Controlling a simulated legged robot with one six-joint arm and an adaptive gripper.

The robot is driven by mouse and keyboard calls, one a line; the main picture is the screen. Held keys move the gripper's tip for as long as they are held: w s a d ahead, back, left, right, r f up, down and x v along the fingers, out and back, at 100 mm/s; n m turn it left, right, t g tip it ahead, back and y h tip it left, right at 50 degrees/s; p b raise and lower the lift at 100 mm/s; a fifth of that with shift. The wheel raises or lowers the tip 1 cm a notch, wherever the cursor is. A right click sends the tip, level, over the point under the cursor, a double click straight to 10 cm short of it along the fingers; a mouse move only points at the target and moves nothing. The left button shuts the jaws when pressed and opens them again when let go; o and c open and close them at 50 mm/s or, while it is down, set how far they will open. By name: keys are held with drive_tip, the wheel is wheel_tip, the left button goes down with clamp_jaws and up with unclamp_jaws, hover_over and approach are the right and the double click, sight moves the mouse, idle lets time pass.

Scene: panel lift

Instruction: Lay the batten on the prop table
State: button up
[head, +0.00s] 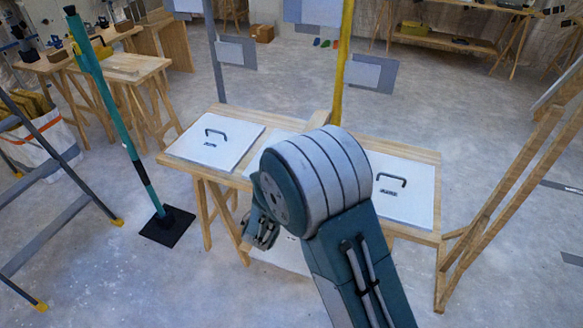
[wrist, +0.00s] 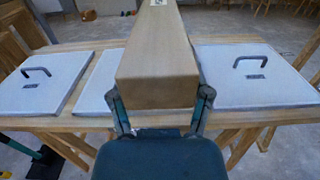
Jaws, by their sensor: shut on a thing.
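My gripper (wrist: 161,103) is shut on the near end of the wooden batten (wrist: 157,55), with one finger on each side. The batten points away from me across the middle of the wooden table (wrist: 100,122) in the wrist view. In the head view my arm hides most of it; a short wooden piece (head: 319,120), likely its far end, shows behind the arm. My gripper (head: 262,232) is partly visible at the table's (head: 428,154) near edge. I cannot tell whether the batten touches the table or panels.
White handled panels lie at the table's left (head: 216,143) and right (head: 402,195); a middle panel (wrist: 98,83) is partly hidden. A teal post (head: 120,125) stands left on a black base. A wooden frame (head: 510,205) leans right. A yellow post (head: 344,60) rises behind.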

drive_tip(key=w+a+f, duration=0.1)
drive_tip(key=w+f, duration=0.2)
drive_tip(key=w, duration=0.1)
drive_tip(key=w+a+f, duration=0.1)
drive_tip(key=w+f, duration=0.1)
drive_tip(key=w, duration=0.2)
drive_tip(key=w+a+f, duration=0.1)
drive_tip(key=w+f, duration=0.2)
drive_tip(key=w, duration=0.1)
drive_tip(key=shift+w+a+f, duration=0.1)
drive_tip(key=shift+a+f, duration=0.2)
drive_tip(key=shift+f, duration=0.05)
drive_tip(key=shift+w+a+f, duration=0.15)
drive_tip(key=shift+w+f, duration=0.4)
drive_tip(key=shift+f, duration=1.55)
drive_tip(key=shift+f, duration=0.6)
drive_tip(key=o, duration=1.3)
drive_tip(key=shift+s, duration=0.1)
drive_tip(key=shift+r, duration=0.25)
drive_tip(key=v, duration=1.2)
drive_tip(key=shift+r, duration=0.3)
